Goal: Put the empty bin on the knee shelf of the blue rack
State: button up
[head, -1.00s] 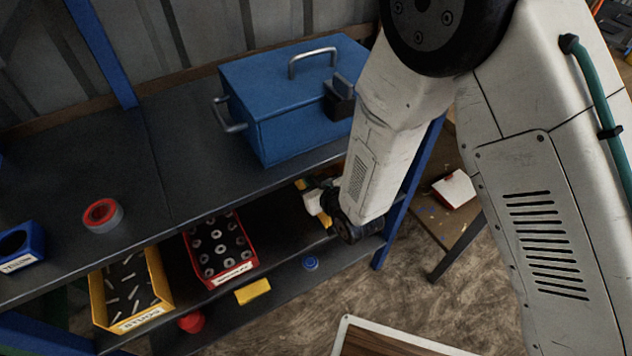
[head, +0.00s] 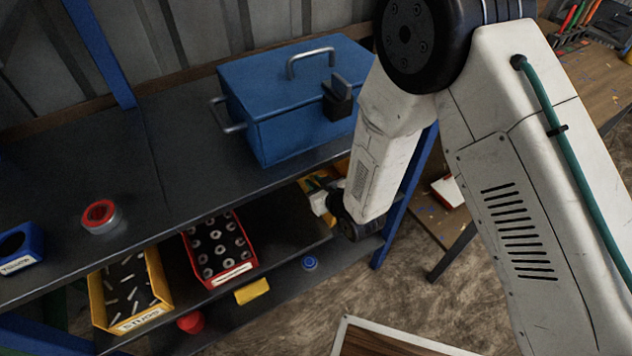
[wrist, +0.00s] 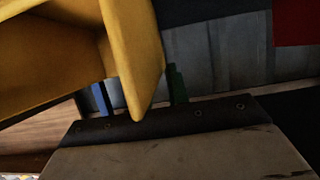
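A yellow bin (wrist: 55,60) fills the upper left of the wrist view, close and tilted, and its visible inside looks empty. My gripper (wrist: 140,97) appears shut on one wall of it, with a green finger on the wall's right side; the other finger is unclear. In the head view, a little of the yellow bin (head: 316,182) shows beside my gripper (head: 326,203), partly hidden by my forearm. They are at the right end of the blue rack (head: 100,55), by the shelf (head: 288,235) under its top board. I cannot tell whether the bin touches the shelf.
That shelf holds a yellow bin of studs (head: 132,290) and a red bin of round parts (head: 218,250); right of them it looks clear. A yellow block (head: 252,291), red item (head: 191,322) and blue cap (head: 310,263) lie lower. A blue toolbox (head: 285,105) stands on top.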

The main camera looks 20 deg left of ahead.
jog(key=shift+o, duration=0.3)
jog(key=shift+r, duration=0.15)
jog(key=shift+s+d+r, duration=0.15)
jog(key=v, duration=1.2)
jog(key=w+d+r+m+h, duration=0.2)
jog(key=w+d+r+h, duration=0.1)
jog(key=w+d+r, duration=0.35)
jog(key=d+r+m+g+h, duration=0.2)
jog(key=d+r+m+h, duration=0.15)
jog(key=d+r, duration=0.85)
jog(key=s+d+r+m+g+h, duration=0.1)
jog(key=s+d+r+h, duration=0.1)
jog(key=s+d+r, duration=0.3)
jog(key=s+d+r+m+g+h, duration=0.1)
jog(key=s+d+r, duration=0.2)
jog(key=s+d, duration=0.35)
jog(key=s+d+r+m+g, duration=0.1)
jog(key=s+d+r, duration=0.1)
jog(key=s, duration=0.4)
jog(key=s+d+r+m+g, duration=0.1)
jog(key=s+d+r+g, duration=0.1)
jog(key=s+d, duration=0.2)
jog(key=shift+s+r+g+h, duration=0.3)
jog(key=shift+s+r+h, duration=0.05)
jog(key=shift+s, duration=0.9)
